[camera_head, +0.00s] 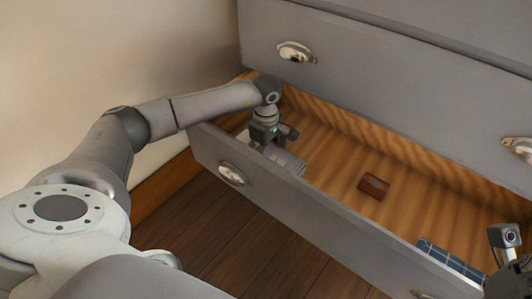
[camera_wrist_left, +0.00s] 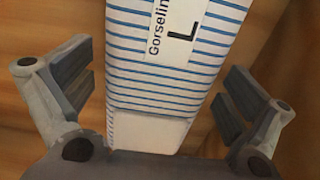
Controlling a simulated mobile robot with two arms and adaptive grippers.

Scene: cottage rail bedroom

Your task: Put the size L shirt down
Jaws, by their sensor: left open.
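The size L shirt is a folded, blue-and-white striped packet with a white label reading "Gorselin" and "L" (camera_wrist_left: 165,75). In the head view the shirt (camera_head: 290,163) lies in the left end of the open drawer, partly hidden by my gripper. My left gripper (camera_head: 270,145) is over it. In the left wrist view my left gripper (camera_wrist_left: 155,95) is open, one finger on each side of the shirt, with visible gaps. Part of my right gripper (camera_head: 505,240) shows at the right edge; its fingers are not clear.
The open drawer (camera_head: 330,155) has a wooden floor and a grey front (camera_head: 290,205). A small reddish-brown item (camera_head: 373,186) lies mid-drawer. A blue checked folded cloth (camera_head: 450,258) lies at the right. Bare floor shows between them. A closed drawer (camera_head: 400,80) is above.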

